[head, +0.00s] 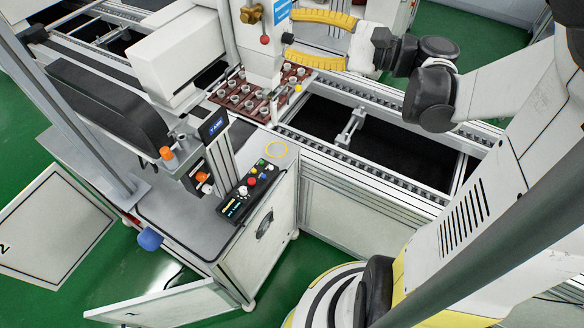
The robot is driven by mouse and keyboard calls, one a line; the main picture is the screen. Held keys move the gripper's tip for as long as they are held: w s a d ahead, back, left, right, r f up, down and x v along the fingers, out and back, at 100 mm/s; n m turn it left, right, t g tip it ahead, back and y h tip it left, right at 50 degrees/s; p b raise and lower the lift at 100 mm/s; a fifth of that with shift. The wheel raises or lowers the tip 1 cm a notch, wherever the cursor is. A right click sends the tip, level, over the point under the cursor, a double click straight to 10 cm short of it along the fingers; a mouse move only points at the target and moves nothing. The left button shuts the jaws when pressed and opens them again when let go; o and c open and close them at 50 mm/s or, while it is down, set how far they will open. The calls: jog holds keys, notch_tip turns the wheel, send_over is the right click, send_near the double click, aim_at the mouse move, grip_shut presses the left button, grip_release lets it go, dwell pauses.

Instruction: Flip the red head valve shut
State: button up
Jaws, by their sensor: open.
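The valve (251,14) is a brass-coloured fitting on the white dispensing head at the top of the head view. A small red ball (264,40) shows just below and right of it, apparently the end of its lever; the lever itself is too small to make out clearly. My gripper (289,37) has two yellow ribbed fingers, spread wide and pointing left toward the head. They are empty. The red ball lies left of the fingertips, roughly level with the gap between them. I cannot tell the depth between them.
A reddish tray (262,112) of several small cups sits on the conveyor (375,160) under the head. A cabinet door (165,303) hangs open below.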

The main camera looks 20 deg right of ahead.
jog(key=s+a+f+n+g+h+b, duration=0.3)
jog(key=s+a+f+n+h+b, duration=0.15)
jog(key=f, duration=0.65)
jog(key=s+a+f+n+g+h+b, duration=0.35)
jog(key=f+b, duration=0.25)
jog(key=f, duration=0.5)
jog(key=s+d+f+n+h+b, duration=0.2)
jog(key=s+f+n+h+b, duration=0.1)
jog(key=f, duration=0.4)
jog(key=shift+s+n+t+h+b, duration=0.35)
jog(key=shift+s+n+b, duration=0.25)
jog(key=shift+n+b, duration=0.2)
jog(key=shift+d+f, duration=0.1)
jog(key=f+n+b, duration=0.1)
jog(key=s+d+f+n+h+b, duration=0.1)
jog(key=shift+d+n+t+h, duration=0.15)
jog(key=shift+n+t+h, duration=0.15)
jog(key=shift+n, duration=0.1)
